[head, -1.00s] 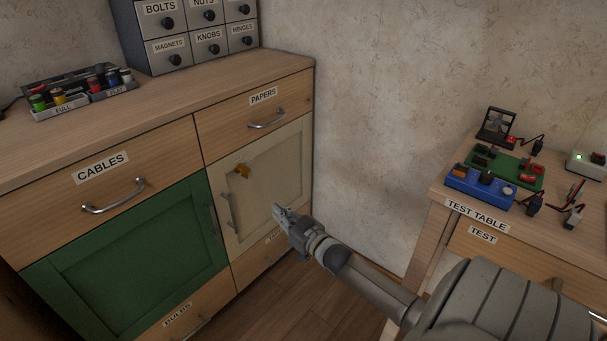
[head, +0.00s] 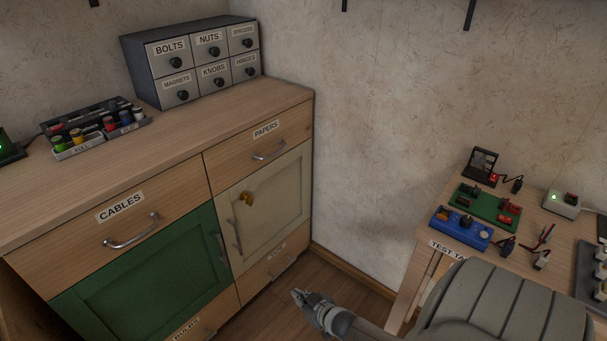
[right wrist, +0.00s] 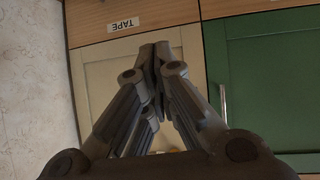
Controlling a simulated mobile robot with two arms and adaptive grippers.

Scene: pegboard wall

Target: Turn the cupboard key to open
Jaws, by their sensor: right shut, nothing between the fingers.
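The cream cupboard door (head: 284,192) is closed, set between the PAPERS drawer and a lower drawer. A brass-coloured key (head: 246,198) sits in its upper left part, above the door handle (head: 237,240). My right gripper (head: 298,295) is shut and empty, low in front of the cupboard and to the right of the key, apart from it. In the right wrist view the shut fingers (right wrist: 160,52) cover part of the cream door (right wrist: 93,80), and I cannot make out the key clearly. My left gripper is not in view.
The green door (head: 145,275) and CABLES drawer (head: 168,212) are left of the cream door. A small-drawer cabinet (head: 188,64) and a rack of coloured spools (head: 95,128) stand on top. The test table (head: 432,265) is at the right. Floor shows between the furniture.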

